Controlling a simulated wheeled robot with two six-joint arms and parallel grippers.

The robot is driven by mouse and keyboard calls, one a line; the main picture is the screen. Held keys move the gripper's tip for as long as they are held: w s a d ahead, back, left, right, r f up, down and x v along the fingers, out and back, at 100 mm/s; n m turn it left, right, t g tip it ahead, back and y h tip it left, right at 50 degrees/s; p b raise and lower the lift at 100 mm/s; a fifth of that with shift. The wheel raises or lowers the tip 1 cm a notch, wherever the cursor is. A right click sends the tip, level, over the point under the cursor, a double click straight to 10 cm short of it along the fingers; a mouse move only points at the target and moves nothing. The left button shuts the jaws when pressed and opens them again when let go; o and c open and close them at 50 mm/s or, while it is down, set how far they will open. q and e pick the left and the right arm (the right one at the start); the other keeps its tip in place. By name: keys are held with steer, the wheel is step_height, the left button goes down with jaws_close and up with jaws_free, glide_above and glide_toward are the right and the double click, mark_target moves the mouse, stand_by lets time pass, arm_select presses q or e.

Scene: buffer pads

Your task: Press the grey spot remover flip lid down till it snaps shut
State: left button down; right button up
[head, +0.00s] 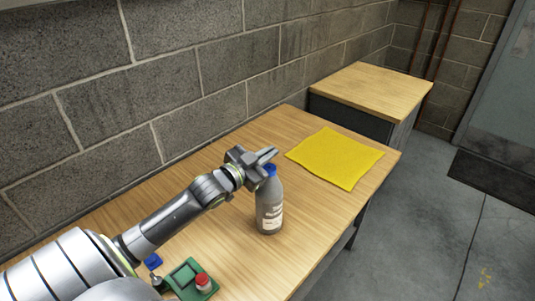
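The grey spot remover bottle (270,207) stands upright on the wooden table, with a white label low on its side. Its blue top (270,170) shows just below my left gripper; whether the flip lid is up or down is too small to tell. My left gripper (269,154) reaches in from the left over the bottle's top, its fingers close together with nothing seen between them. I cannot tell whether it touches the lid. My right gripper is not in view.
A yellow cloth (335,157) lies flat behind and right of the bottle. A green holder (188,279) with a red-capped item (203,282) sits at the near left, beside a small blue object (153,261). A block wall (180,75) runs along the table's back. The table right of the bottle is clear.

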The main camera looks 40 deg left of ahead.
arm_select(q)
steer(key=c, duration=1.6)
jaws_free()
steer(key=shift+s, duration=0.1)
steer(key=s+a, duration=0.2)
steer(key=s, duration=1.5)
steer(key=shift+a, duration=0.1)
